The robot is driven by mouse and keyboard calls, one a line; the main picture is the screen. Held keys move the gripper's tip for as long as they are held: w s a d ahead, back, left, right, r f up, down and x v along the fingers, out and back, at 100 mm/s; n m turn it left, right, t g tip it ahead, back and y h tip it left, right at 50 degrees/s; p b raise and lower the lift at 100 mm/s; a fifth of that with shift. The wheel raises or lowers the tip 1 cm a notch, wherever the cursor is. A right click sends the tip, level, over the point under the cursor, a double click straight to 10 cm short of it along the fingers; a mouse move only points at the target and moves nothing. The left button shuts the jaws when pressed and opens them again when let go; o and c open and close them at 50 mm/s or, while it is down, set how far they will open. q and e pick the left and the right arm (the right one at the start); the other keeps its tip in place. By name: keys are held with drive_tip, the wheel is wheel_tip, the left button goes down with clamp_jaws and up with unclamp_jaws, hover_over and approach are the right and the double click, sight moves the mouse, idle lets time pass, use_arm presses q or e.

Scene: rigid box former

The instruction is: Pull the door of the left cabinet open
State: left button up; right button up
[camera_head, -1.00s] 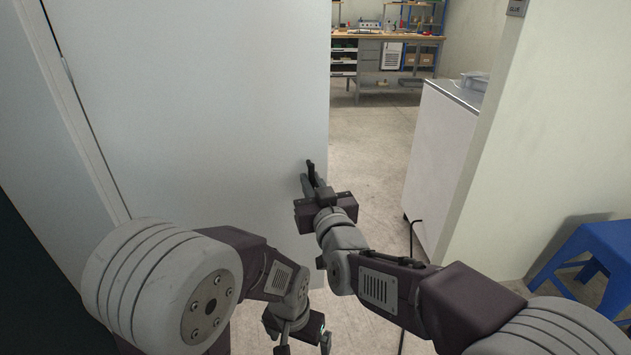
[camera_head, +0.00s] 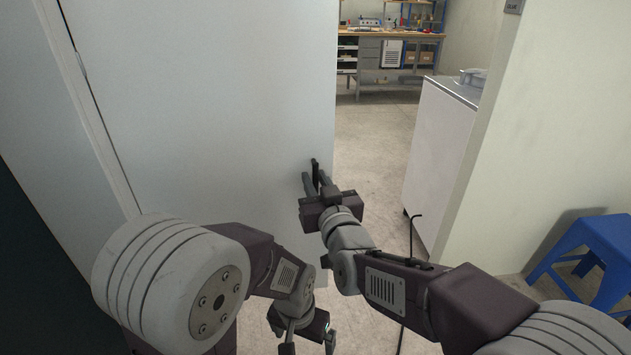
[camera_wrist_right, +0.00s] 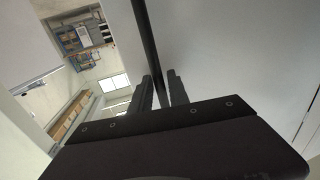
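The left cabinet's door (camera_head: 215,110) is a large pale grey panel filling the left half of the head view. Its right edge stands against the open room. A thin black upright handle (camera_head: 315,168) is near that edge. My right gripper (camera_head: 315,182) is at the handle, with one finger on each side. In the right wrist view the black bar (camera_wrist_right: 147,35) runs down between the fingers (camera_wrist_right: 161,90), which look closed about it. My left gripper (camera_head: 308,345) hangs low at the bottom of the head view, fingers apart and empty, partly cut off by the frame.
A white low cabinet (camera_head: 440,145) stands to the right, beside a pale wall (camera_head: 560,120). A blue stool (camera_head: 590,250) is at the far right. A workbench (camera_head: 390,50) is at the back. Bare floor (camera_head: 372,150) lies between the door and the white cabinet.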

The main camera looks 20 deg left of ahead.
drive_tip(key=p+v, duration=0.2)
drive_tip(key=v, duration=0.7)
